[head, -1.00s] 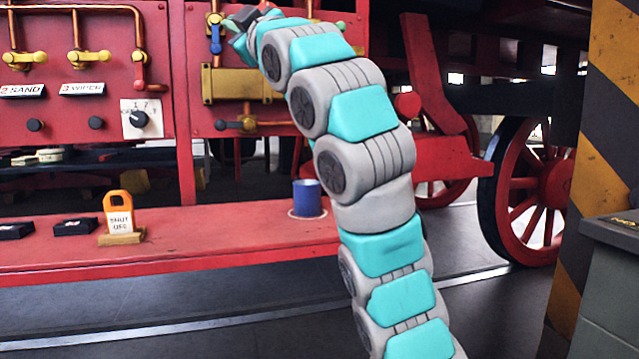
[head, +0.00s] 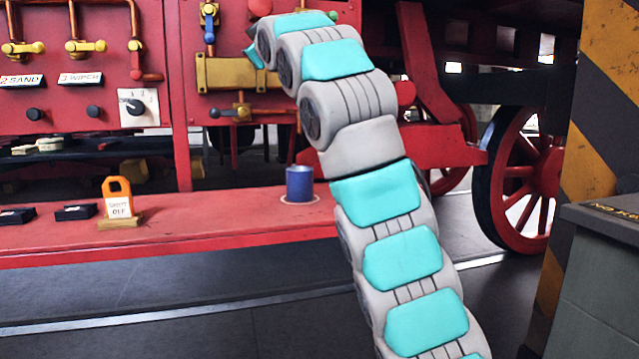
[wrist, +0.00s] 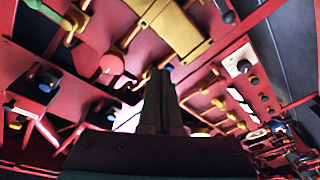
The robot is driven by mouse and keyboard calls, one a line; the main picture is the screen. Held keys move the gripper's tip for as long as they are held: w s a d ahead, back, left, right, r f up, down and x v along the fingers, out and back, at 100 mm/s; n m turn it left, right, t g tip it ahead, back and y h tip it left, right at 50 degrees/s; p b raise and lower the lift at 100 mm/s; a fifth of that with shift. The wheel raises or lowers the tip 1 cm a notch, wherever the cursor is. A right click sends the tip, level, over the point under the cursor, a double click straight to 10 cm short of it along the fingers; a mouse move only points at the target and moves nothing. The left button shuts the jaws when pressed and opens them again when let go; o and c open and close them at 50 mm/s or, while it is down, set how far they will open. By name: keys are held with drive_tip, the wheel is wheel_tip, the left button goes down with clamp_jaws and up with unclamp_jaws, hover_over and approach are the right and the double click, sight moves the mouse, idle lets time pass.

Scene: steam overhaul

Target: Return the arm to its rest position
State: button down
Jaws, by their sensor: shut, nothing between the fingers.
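My gripper (wrist: 161,78) shows in the wrist view as two dark fingers pressed together, with nothing between them. The red panel with its brass pipes and valves fills the view beyond the fingers, and no contact with it shows. In the head view my teal and grey arm rises from the bottom right and bends over to the left at the top. The fingers are hidden behind the arm there.
The red control panel (head: 88,110) stands behind the arm. On the red running board (head: 190,222) are a blue cup (head: 299,184) close beside the arm and an orange shut-off tag (head: 117,198). A striped pillar (head: 600,120) and grey cabinet (head: 610,270) stand at right.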

drive_tip(key=w+d+f+m+g+h, duration=0.35)
drive_tip(key=d+f+m+h, duration=0.3)
drive_tip(key=d+f, duration=0.55)
drive_tip(key=s+d+f+m+g+h, duration=0.1)
drive_tip(key=s+d+f+m+g, duration=0.2)
drive_tip(key=d+f, duration=0.4)
drive_tip(key=s+d+f+g+h, duration=0.2)
drive_tip(key=s+d+f, duration=0.35)
drive_tip(key=f, duration=0.35)
drive_tip(key=s+d+f+m+g, duration=0.1)
drive_tip(key=s+f+g, duration=0.2)
drive_tip(key=s+f, duration=0.7)
drive_tip(key=s+d+f+m+g+y, duration=0.1)
drive_tip(key=s+f+g, duration=0.3)
drive_tip(key=s+f, duration=0.7)
drive_tip(key=s+d+f+m+g+p, duration=0.1)
drive_tip(key=s+f+g, duration=0.2)
drive_tip(key=s+f, duration=0.7)
drive_tip(key=s, duration=1.2)
drive_tip(key=shift+s+f+g, duration=0.15)
drive_tip(key=shift+f+g, duration=0.2)
